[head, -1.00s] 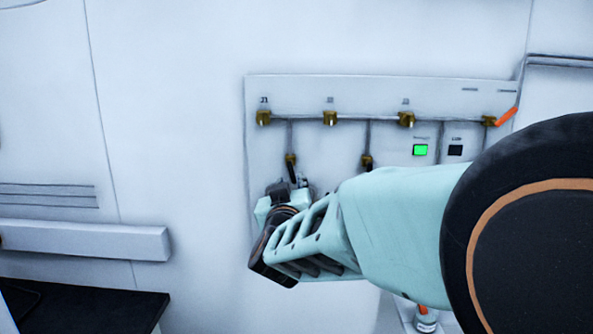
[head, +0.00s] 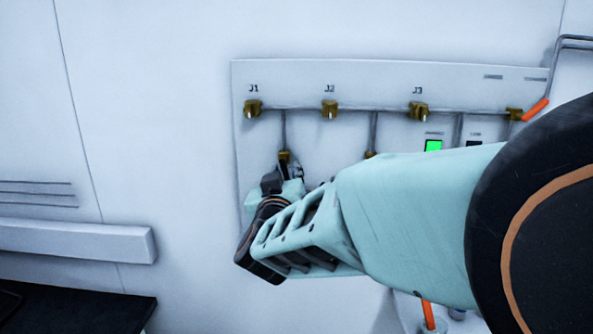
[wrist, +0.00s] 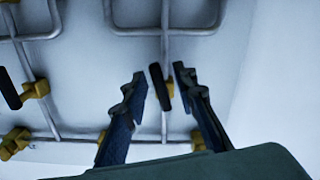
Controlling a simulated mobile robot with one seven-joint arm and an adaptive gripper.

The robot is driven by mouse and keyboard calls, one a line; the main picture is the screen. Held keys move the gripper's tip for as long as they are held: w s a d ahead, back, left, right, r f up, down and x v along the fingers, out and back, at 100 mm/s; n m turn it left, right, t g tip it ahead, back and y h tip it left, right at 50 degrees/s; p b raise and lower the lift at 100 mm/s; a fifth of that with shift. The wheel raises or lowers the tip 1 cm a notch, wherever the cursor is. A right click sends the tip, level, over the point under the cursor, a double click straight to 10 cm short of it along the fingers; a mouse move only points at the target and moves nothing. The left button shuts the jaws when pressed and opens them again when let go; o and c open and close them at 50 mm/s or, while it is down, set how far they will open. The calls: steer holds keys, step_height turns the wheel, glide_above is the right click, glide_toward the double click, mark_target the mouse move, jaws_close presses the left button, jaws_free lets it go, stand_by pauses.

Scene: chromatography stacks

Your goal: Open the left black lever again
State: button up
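The left black lever shows in the wrist view (wrist: 157,84), on a brass valve (wrist: 168,88) on a vertical pipe. My gripper (wrist: 159,73) is open, with one finger on each side of this lever and a gap to each. In the head view my gripper (head: 285,178) is at the left valve (head: 284,156) below J1, and it hides most of the lever there. A second black lever (wrist: 8,88) with its brass valve (wrist: 38,89) is at the left of the wrist view. In the head view my arm hides most of that valve.
The white wall panel (head: 355,80) carries pipes and brass fittings marked J1 (head: 253,108), J2 (head: 329,109) and J3 (head: 418,110). A green light (head: 433,146) is lit. A wall rail (head: 75,240) and dark table (head: 75,308) are at the lower left.

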jaws_close()
stand_by(0.3)
steer(key=shift+a+f+m+b, duration=0.1)
steer(key=shift+f+m+b, duration=0.1)
steer(key=shift+m+b, duration=0.45)
steer(key=shift+a+r+m+b, duration=0.2)
steer(key=shift+m+b, duration=0.1)
steer(key=shift+m, duration=0.65)
jaws_free()
